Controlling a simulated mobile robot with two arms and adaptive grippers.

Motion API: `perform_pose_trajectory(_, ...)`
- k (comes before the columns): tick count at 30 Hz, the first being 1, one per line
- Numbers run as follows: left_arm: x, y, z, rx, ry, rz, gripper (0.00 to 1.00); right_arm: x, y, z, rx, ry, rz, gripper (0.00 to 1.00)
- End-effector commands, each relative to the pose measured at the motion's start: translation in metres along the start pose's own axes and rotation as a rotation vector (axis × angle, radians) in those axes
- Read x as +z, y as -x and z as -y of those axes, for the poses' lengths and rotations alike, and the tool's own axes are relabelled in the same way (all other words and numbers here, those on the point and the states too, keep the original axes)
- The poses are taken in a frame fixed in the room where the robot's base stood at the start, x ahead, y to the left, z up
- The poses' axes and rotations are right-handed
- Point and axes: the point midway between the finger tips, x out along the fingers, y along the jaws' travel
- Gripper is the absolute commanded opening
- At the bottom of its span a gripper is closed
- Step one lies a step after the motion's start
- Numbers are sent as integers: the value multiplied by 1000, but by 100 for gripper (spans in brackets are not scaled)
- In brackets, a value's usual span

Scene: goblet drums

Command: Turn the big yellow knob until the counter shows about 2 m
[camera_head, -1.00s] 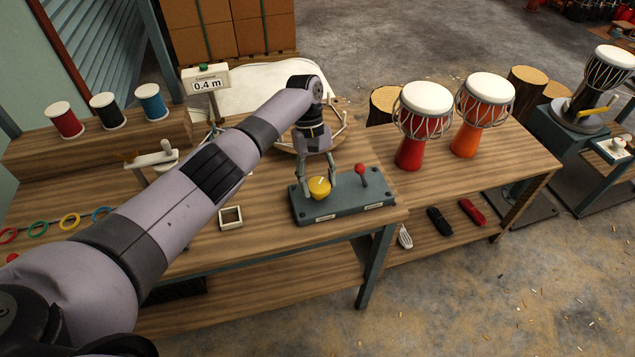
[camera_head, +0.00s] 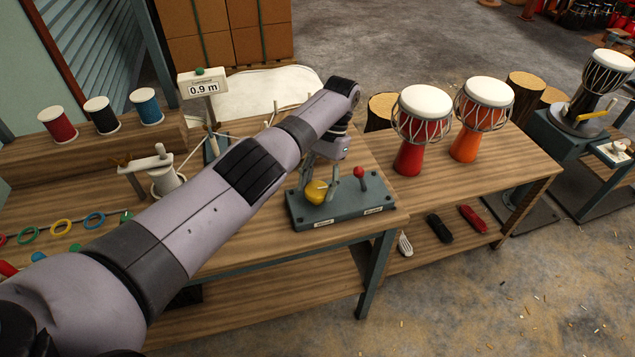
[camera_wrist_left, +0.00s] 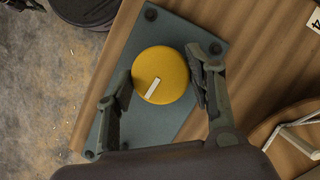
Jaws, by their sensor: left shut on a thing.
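The big yellow knob (camera_head: 316,192) sits on the grey-blue control box (camera_head: 345,207) at the right end of the near bench. In the left wrist view the knob (camera_wrist_left: 160,75) has a white pointer line and lies between the two fingers. My left gripper (camera_head: 327,183) is shut on the knob, with a finger on either side; the left wrist view shows it (camera_wrist_left: 158,85) from above. The counter (camera_head: 203,84) stands on a post at the back of the bench and reads 0.9 m. My right gripper is not in view.
A red-knobbed lever (camera_head: 359,173) stands on the box, close to the gripper's right side. A red drum (camera_head: 411,155) and an orange drum (camera_head: 465,143) stand farther right. Colored spools (camera_head: 100,112) line the back shelf. Colored rings (camera_head: 60,228) lie at the left.

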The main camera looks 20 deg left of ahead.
Motion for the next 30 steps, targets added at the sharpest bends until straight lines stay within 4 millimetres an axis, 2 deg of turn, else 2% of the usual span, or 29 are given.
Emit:
perform_pose_trajectory(14,3,5,-4,-173,-419,-1,21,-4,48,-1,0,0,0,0)
perform_pose_trajectory(30,5,5,-5,-370,-894,-1,21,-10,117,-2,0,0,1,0)
